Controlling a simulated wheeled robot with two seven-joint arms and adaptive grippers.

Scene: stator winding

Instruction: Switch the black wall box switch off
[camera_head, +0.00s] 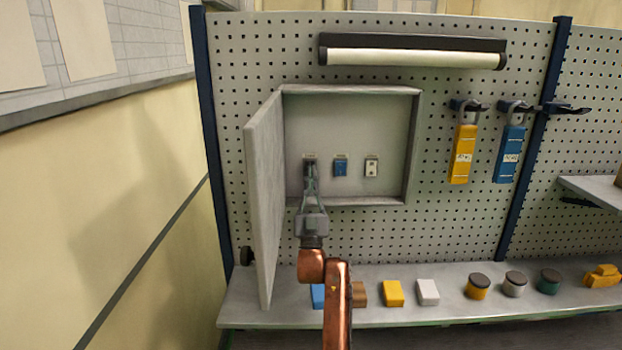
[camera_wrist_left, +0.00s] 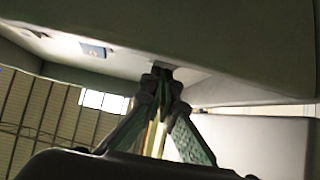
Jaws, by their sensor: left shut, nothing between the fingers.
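The open grey wall box (camera_head: 350,90) hangs on the pegboard and holds three small switches in a row. The leftmost switch (camera_head: 310,156) is mostly hidden behind my left gripper (camera_head: 310,170); only its pale top edge shows, so I cannot make out its colour or lever position. My left gripper is shut and empty, its tips in front of this switch. In the left wrist view the shut fingertips (camera_wrist_left: 162,76) are close to or touching the box's back; I cannot tell which. My right gripper is out of view.
A blue switch (camera_head: 340,167) and a pale switch (camera_head: 371,167) are to the right. The blue one also shows in the wrist view (camera_wrist_left: 93,49). The box door (camera_head: 265,200) stands open at the left. Blocks and round pots stand on the shelf (camera_head: 450,312) below.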

